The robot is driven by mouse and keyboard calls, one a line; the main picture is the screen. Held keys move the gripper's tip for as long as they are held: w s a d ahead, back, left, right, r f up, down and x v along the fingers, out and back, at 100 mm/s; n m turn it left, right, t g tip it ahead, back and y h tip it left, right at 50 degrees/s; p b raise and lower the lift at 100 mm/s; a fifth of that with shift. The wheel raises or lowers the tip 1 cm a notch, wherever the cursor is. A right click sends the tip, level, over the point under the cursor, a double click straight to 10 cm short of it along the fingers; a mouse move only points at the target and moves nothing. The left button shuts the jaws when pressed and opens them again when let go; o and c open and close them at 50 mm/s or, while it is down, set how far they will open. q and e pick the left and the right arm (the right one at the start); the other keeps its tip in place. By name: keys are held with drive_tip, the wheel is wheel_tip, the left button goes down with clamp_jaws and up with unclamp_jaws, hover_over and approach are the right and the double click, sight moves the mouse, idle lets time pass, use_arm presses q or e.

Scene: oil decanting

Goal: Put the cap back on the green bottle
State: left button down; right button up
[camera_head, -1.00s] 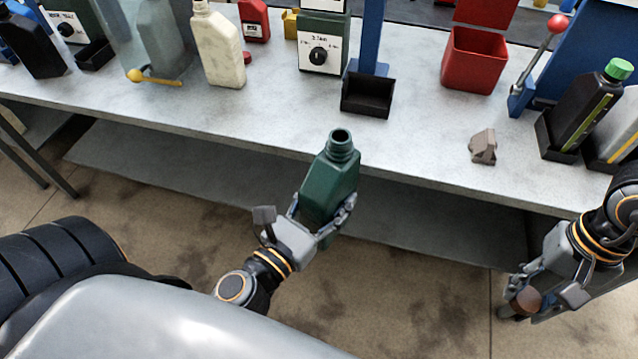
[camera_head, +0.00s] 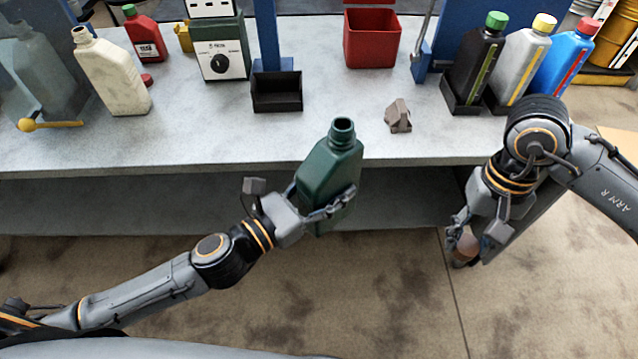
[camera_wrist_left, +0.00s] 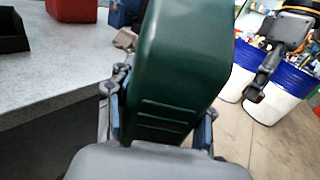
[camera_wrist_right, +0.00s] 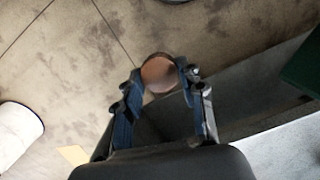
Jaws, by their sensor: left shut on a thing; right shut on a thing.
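The green bottle (camera_head: 330,178) is held upright, slightly tilted, in front of the bench edge, with its dark open mouth facing up. My left gripper (camera_head: 326,207) is shut around its lower body. The bottle fills the middle of the left wrist view (camera_wrist_left: 180,70). My right gripper (camera_head: 468,244) is shut on a brownish round cap (camera_head: 466,250), low and to the right of the bottle, apart from it. The cap shows between the fingertips in the right wrist view (camera_wrist_right: 160,74). The bottle's far side is hidden.
The grey bench (camera_head: 200,140) spans the back. On it stand a cream bottle (camera_head: 112,72), a black tray (camera_head: 277,92), a red bin (camera_head: 372,38), a small brown block (camera_head: 398,115) and several capped bottles at right. Free air lies between my two grippers.

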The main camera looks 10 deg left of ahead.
idle(0.3)
drive_tip(key=w+a+r+m, duration=0.5)
drive_tip(key=w+a+r, duration=0.1)
drive_tip(key=a+r, duration=0.35)
wheel_tip(320, 180, up, 13)
drive_tip(key=m+t+y, duration=0.1)
drive_tip(key=m, duration=0.7)
hover_over(344, 124)
drive_tip(key=shift+w+d+r, duration=0.1)
drive_tip(key=shift+r, duration=0.1)
drive_tip(key=shift+n, duration=0.3)
drive_tip(key=shift+f, duration=2)
drive_tip(key=shift+f, duration=0.9)
drive_tip(key=shift+f, duration=0.55)
